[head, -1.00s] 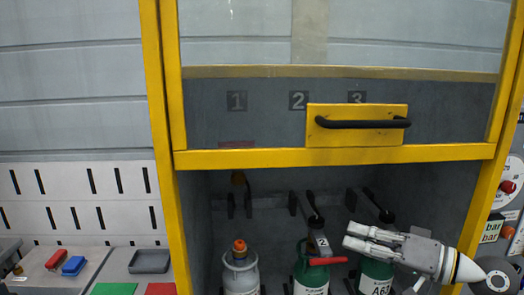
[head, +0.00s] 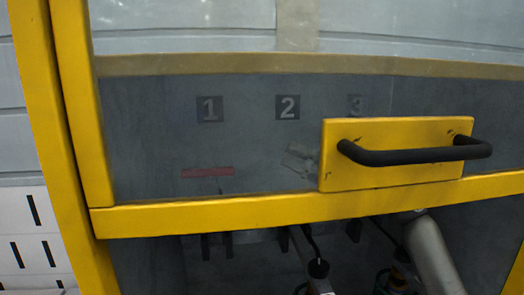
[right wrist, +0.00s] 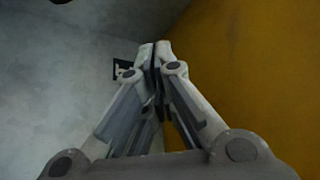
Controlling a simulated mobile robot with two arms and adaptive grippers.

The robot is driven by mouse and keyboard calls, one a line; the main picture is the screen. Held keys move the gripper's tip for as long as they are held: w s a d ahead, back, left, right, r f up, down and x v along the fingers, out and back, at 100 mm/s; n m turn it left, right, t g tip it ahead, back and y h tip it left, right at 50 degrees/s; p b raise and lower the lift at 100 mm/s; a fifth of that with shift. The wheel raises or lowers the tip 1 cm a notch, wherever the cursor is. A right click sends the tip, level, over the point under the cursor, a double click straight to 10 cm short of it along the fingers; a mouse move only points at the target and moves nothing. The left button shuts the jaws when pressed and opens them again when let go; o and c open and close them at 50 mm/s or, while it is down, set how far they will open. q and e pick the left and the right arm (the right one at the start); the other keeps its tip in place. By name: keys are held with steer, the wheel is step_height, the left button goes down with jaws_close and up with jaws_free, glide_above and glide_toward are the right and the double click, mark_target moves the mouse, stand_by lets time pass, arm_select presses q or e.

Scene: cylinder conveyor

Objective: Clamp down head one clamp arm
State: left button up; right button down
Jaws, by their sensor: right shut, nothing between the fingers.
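A red horizontal bar (head: 207,172) shows through the glass below the number 1 plate (head: 210,109); it looks like the raised handle of head one's clamp arm. My right gripper (head: 290,158) shows dimly through the glass, right of the red bar and apart from it. My right arm reaches under the yellow door edge into the cabinet. In the right wrist view the gripper's fingers (right wrist: 154,52) are together with nothing between them. The lower part of head one and its cylinder are out of view. My left gripper is out of view.
The yellow door's lower rail (head: 240,214) and black handle (head: 410,153) stand in front of the cabinet. The second head (head: 318,268) shows at the bottom. In the right wrist view a yellow surface (right wrist: 255,70) lies close on the right and a grey wall (right wrist: 60,70) on the left.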

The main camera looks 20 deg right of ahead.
steer(key=r+p+x, duration=0.1)
steer(key=p+x, duration=0.4)
steer(key=x, duration=0.4)
arm_select(q)
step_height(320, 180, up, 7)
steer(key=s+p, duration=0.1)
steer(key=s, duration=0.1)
steer(key=shift+p, duration=0.3)
arm_select(e)
steer(key=s+f, duration=0.1)
steer(key=s+a+f, duration=0.1)
steer(key=s+f, duration=0.1)
steer(key=shift+a+f, duration=0.35)
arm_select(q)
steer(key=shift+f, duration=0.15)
